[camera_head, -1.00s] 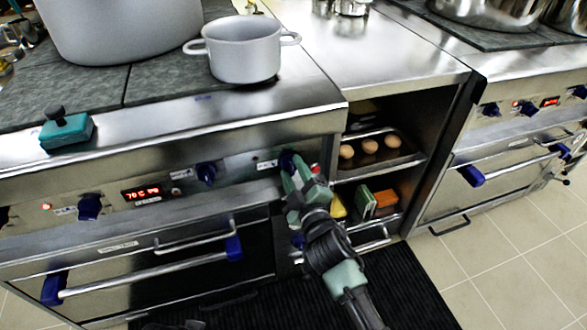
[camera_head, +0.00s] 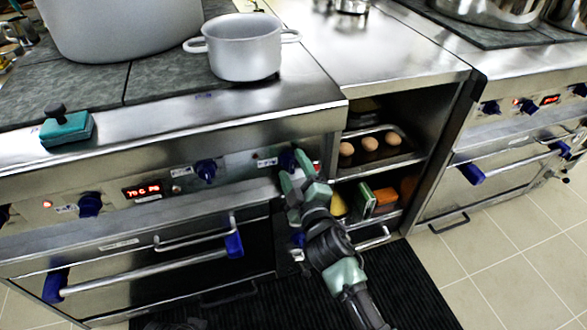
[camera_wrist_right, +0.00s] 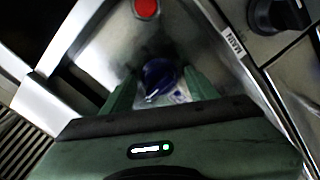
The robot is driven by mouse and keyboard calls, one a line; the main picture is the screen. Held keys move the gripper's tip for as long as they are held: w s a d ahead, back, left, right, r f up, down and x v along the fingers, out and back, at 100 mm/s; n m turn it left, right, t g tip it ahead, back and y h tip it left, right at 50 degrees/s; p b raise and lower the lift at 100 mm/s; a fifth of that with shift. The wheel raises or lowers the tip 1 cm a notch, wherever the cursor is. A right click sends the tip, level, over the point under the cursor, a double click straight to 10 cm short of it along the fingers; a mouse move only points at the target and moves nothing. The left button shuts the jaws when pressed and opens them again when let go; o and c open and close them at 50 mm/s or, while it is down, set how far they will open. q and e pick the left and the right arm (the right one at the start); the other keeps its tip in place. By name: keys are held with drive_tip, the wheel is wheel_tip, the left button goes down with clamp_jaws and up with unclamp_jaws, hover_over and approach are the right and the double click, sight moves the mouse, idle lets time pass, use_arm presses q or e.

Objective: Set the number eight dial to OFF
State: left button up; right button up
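A blue dial (camera_head: 287,160) sits at the right end of the left stove's front panel. I cannot read a number on it. My right gripper (camera_head: 297,166) is at this dial, with its green fingers spread. In the right wrist view the blue dial (camera_wrist_right: 160,75) lies between the two fingertips (camera_wrist_right: 160,90), with visible gaps on both sides. It has a pale mark on its lower edge. The dial's base is partly hidden by the gripper.
A red button (camera_wrist_right: 147,8) is close to the dial. Other blue dials (camera_head: 206,171) and a lit display (camera_head: 147,191) line the panel. An oven handle (camera_head: 150,274) runs below. An open shelf with eggs (camera_head: 369,144) is to the right.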

drive_tip(key=shift+s, duration=0.1)
drive_tip(key=shift+s+d, duration=0.1)
drive_tip(key=shift+s, duration=0.2)
use_arm(q)
wheel_tip(320, 180, down, 4)
drive_tip(key=shift+s+r+p, duration=0.1)
drive_tip(key=shift+r+p, duration=0.1)
drive_tip(key=shift+p, duration=0.35)
use_arm(e)
drive_tip(key=v, duration=0.7)
